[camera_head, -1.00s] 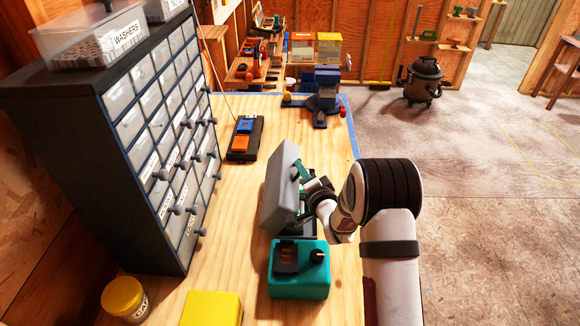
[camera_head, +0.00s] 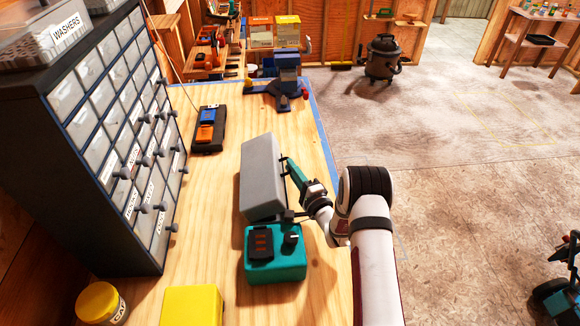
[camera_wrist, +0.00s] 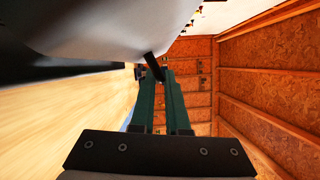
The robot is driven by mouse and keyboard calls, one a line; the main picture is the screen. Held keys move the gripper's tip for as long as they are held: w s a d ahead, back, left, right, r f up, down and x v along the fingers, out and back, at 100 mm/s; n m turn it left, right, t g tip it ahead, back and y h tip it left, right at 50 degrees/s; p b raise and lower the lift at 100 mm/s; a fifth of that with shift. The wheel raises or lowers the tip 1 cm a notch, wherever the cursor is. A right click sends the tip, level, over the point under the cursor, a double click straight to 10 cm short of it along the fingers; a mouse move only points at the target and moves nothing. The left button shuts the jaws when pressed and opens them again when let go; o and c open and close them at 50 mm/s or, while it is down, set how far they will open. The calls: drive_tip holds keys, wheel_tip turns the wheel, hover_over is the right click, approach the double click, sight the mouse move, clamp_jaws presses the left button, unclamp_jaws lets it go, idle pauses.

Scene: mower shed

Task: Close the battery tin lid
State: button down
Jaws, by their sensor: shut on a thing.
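The battery tin's grey lid (camera_head: 262,165) stands raised and tilted on the workbench, behind the teal charger-like box. It also fills the top left of the wrist view (camera_wrist: 95,25). The tin's lower body is mostly hidden by the lid and my arm. My gripper (camera_head: 287,165) reaches the lid's right side with its green fingers. In the wrist view my gripper (camera_wrist: 158,75) is shut on a thin dark tab (camera_wrist: 153,66) that sticks out from the lid.
A teal box (camera_head: 275,262) with a dark pack stands just in front of the tin. A drawer cabinet (camera_head: 110,150) is at left, with a yellow-lidded jar (camera_head: 101,303) and a yellow box (camera_head: 190,306) nearer. A vise (camera_head: 285,85) stands at the bench's far end.

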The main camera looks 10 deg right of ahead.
idle(0.4)
drive_tip(key=c, duration=0.9)
unclamp_jaws()
drive_tip(key=s+d+r, duration=0.2)
drive_tip(key=d+r, duration=0.1)
drive_tip(key=s+d+r, duration=0.1)
drive_tip(key=d+r, duration=0.3)
drive_tip(key=s+d+r, duration=0.2)
drive_tip(key=d+r, duration=0.1)
drive_tip(key=r, duration=0.1)
drive_tip(key=shift+s+d, duration=0.15)
drive_tip(key=shift+s, duration=0.15)
